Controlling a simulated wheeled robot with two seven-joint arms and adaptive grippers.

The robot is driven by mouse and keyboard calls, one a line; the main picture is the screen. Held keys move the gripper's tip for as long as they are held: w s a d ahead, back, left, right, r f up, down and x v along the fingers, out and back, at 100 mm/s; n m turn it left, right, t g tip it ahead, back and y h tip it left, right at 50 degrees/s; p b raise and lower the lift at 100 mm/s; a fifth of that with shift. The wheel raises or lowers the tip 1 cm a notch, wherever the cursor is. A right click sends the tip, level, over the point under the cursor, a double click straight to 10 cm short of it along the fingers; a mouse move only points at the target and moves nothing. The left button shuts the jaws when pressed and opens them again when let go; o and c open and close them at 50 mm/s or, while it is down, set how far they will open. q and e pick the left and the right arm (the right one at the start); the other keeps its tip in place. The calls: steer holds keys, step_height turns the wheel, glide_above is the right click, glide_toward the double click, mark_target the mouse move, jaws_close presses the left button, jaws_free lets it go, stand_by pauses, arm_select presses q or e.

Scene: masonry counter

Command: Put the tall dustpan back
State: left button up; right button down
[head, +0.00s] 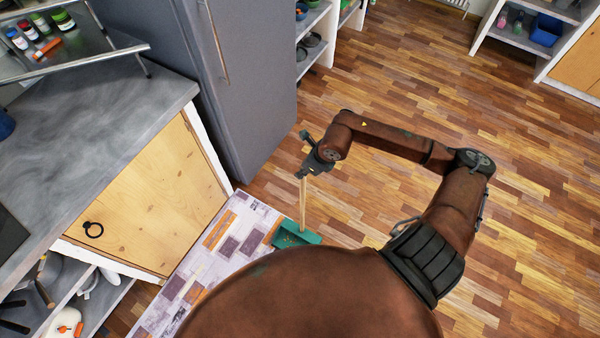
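The tall dustpan has a green pan (295,235) and a long pale wooden handle (303,203). It stands roughly upright, its pan at the right edge of the patterned mat; I cannot tell whether the pan touches the floor. My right gripper (306,170) is at the upper part of the handle and appears shut around it, with a small green piece showing just above the fingers. The fingertips are small and partly hidden by the gripper body. My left gripper is not in view.
A grey refrigerator (240,90) stands just behind and left of the dustpan. Wooden floor (420,110) is clear to the right.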

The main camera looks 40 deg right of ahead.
step_height(320, 180, down, 2)
steer(key=shift+s+a+b, duration=0.1)
steer(key=shift+s+b, duration=0.05)
steer(key=shift+b, duration=0.3)
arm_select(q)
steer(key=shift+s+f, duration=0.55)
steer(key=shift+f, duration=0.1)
arm_select(e)
steer(key=c, duration=1.8)
jaws_free()
